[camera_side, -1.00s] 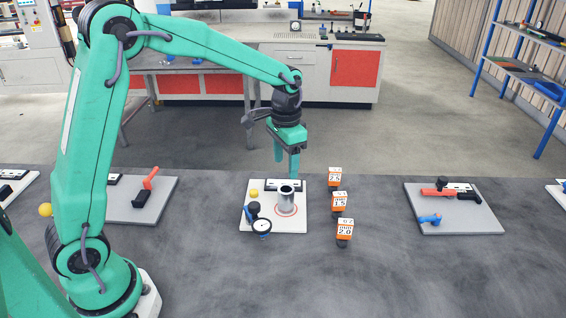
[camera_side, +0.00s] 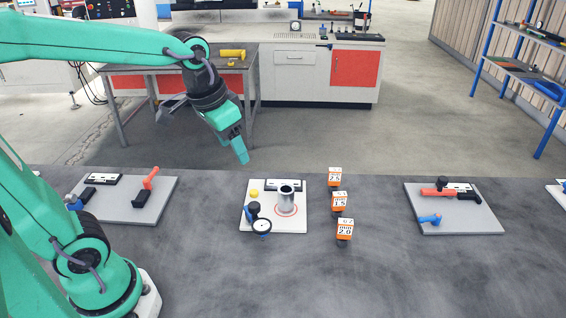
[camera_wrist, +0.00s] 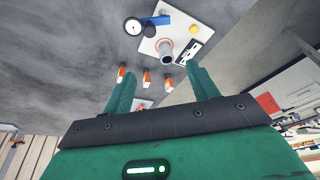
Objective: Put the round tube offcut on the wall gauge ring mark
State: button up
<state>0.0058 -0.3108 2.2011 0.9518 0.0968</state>
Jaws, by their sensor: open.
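The round tube offcut (camera_side: 286,199), a grey metal cylinder, stands upright on the white wall gauge plate (camera_side: 296,225). In the wrist view the tube (camera_wrist: 166,47) shows on the plate, upside down to me. A dial gauge with a blue body (camera_side: 260,226) stands on the plate to the left of the tube. My gripper (camera_side: 243,160) is up in the air left of and behind the plate, clear of the tube. In the wrist view its two fingers (camera_wrist: 163,88) are apart and empty.
Three orange-and-white number markers (camera_side: 340,202) stand in a row right of the plate. A yellow knob (camera_side: 254,194) is on the plate. Other boards with tools lie to the left (camera_side: 130,200) and right (camera_side: 455,208). The dark table's front is clear.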

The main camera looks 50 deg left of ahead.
jog(key=s+n+t, duration=0.1)
jog(key=s+t, duration=0.1)
jog(key=s, duration=0.7)
